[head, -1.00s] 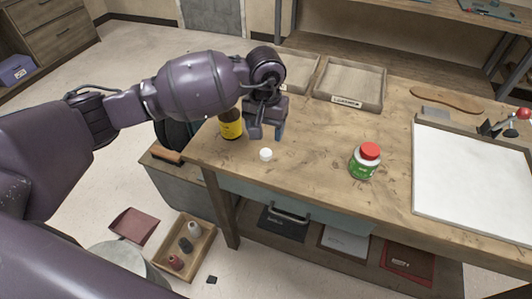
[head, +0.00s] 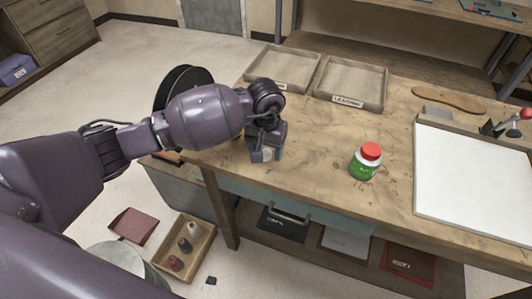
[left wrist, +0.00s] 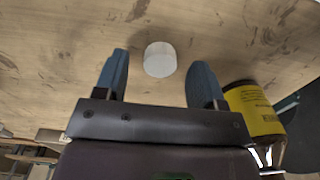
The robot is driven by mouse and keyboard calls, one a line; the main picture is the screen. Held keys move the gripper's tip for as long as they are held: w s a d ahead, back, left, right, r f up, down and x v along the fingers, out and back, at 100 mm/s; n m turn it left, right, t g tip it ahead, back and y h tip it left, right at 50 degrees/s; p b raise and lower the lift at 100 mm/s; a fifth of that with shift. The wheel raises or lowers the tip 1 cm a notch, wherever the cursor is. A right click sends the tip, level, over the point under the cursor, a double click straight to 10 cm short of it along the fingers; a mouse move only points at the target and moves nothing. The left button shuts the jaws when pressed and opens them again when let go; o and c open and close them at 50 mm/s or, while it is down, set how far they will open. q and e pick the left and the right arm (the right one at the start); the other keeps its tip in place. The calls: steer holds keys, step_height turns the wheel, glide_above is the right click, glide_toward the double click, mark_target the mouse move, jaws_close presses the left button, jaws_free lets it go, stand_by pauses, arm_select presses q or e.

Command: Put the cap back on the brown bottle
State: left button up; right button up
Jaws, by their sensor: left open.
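The white cap (left wrist: 160,59) lies on the wooden workbench. In the left wrist view it sits between the fingertips of my left gripper (left wrist: 159,72), with a gap on each side. My left gripper (head: 266,154) is open, pointing down close over the bench's near left part, and hides the cap in the head view. The brown bottle (left wrist: 254,110) with a yellow label stands just beside the right finger in the left wrist view. In the head view the bottle is almost wholly hidden behind my gripper. My right gripper is in no view.
A green bottle with a red lid (head: 365,161) stands to the right on the bench (head: 315,160). Two wooden trays (head: 349,84) lie at the back. A white board (head: 475,175) and a shoe sole (head: 448,98) are further right. Bench between gripper and green bottle is clear.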

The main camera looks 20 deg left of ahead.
arm_select(q)
steer(key=shift+f, duration=0.55)
steer(key=shift+c, duration=0.2)
steer(key=c, duration=1)
